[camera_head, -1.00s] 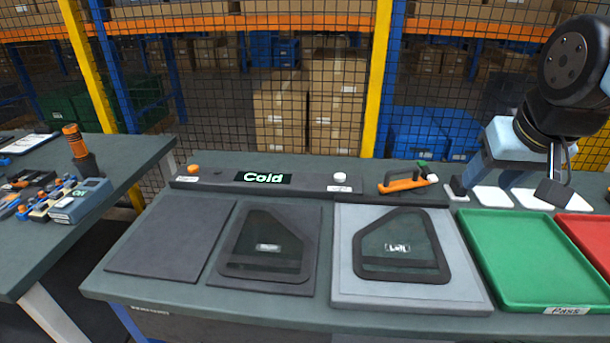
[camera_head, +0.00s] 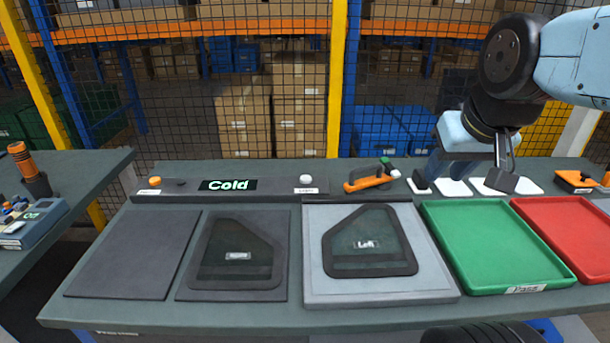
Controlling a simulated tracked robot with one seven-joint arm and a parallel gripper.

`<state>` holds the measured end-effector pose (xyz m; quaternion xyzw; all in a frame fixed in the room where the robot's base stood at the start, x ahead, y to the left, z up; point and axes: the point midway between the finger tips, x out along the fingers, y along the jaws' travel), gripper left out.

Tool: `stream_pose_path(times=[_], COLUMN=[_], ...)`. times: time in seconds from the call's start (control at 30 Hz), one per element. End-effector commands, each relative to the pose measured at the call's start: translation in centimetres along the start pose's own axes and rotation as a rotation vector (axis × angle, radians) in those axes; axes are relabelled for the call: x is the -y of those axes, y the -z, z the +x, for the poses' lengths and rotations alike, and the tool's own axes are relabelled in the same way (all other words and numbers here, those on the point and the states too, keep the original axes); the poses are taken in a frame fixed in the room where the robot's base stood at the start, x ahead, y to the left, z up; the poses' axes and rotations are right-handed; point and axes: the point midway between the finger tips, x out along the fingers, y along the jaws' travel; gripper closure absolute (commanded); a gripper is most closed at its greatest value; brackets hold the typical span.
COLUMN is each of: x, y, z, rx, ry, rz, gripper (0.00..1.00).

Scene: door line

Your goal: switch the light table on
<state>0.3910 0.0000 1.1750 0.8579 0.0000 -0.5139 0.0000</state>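The light table is most likely the pale grey raised panel (camera_head: 314,288) in the middle of the bench. It looks dull, with no visible glow. A dark glass pane (camera_head: 370,243) labelled "Left" lies on it. A dark control strip (camera_head: 275,184) runs behind, with an orange button (camera_head: 155,181) at its left, a display (camera_head: 228,185) reading "Cold", and a white button (camera_head: 305,179) above a small label too blurred to read surely. My gripper (camera_head: 490,172) hangs over the back right of the bench, well right of the white button and apart from it. Its finger opening is unclear.
An orange-handled tool (camera_head: 370,180) lies right of the strip. White pads (camera_head: 453,187) lie below my gripper. A green tray (camera_head: 490,245) and a red tray (camera_head: 560,235) fill the right. A second dark pane (camera_head: 237,250) lies on a dark mat. A mesh fence stands behind.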

Motion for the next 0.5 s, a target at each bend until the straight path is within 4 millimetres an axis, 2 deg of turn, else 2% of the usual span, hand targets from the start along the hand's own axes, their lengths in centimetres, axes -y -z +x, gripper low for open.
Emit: stream_pose_path(times=[0.03,0.33,0.5], x=[0.00,0.00,0.00], y=[0.00,0.00,0.00], z=[0.00,0.00,0.00], rx=[0.000,0.000,0.000], ry=[0.000,0.000,0.000], rz=[0.000,0.000,0.000], gripper=[0.70,0.99,1.00])
